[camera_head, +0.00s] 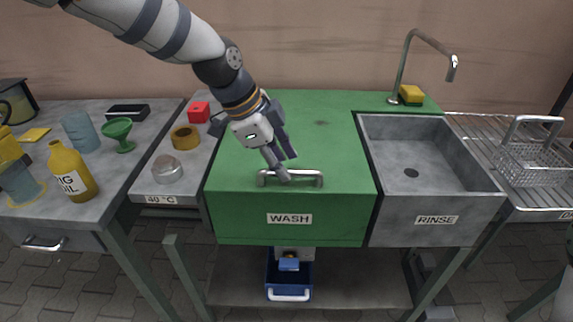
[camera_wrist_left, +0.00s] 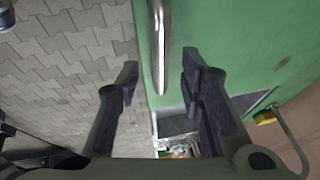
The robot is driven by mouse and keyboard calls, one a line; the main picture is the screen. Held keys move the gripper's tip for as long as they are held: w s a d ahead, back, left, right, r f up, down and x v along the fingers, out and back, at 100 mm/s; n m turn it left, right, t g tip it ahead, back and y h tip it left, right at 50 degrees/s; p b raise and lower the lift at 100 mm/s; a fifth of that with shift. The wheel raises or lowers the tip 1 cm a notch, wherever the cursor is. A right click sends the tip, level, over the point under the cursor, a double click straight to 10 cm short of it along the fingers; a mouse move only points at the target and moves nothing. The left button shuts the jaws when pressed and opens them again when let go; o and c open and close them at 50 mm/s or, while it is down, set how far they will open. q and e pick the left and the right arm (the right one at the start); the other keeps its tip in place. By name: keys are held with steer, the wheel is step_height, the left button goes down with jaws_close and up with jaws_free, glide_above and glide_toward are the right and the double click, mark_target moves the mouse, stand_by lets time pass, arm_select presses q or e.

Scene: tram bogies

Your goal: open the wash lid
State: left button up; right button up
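The wash lid (camera_head: 325,150) is a flat green cover, lying closed over the basin with the WASH label (camera_head: 289,218) on its front. A metal bar handle (camera_head: 306,174) stands near its front edge and also shows in the left wrist view (camera_wrist_left: 159,30). My left gripper (camera_head: 287,168) is above the left part of this handle, pointing down. In the left wrist view its fingers (camera_wrist_left: 160,66) are apart, with the bar in the gap between them and space on both sides. Whether the bar is at fingertip depth is hard to tell.
The grey RINSE basin (camera_head: 420,160) is open at the right, with a tap (camera_head: 400,70) and yellow sponge (camera_head: 411,94) behind. A wire basket (camera_head: 532,163) stands farther right. A red block (camera_head: 199,112), tape roll (camera_head: 185,138) and yellow bottle (camera_head: 70,172) are at the left.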

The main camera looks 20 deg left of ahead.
arm_select(q)
steer(key=shift+x, duration=1)
steer(key=shift+w, duration=0.1)
jaws_close()
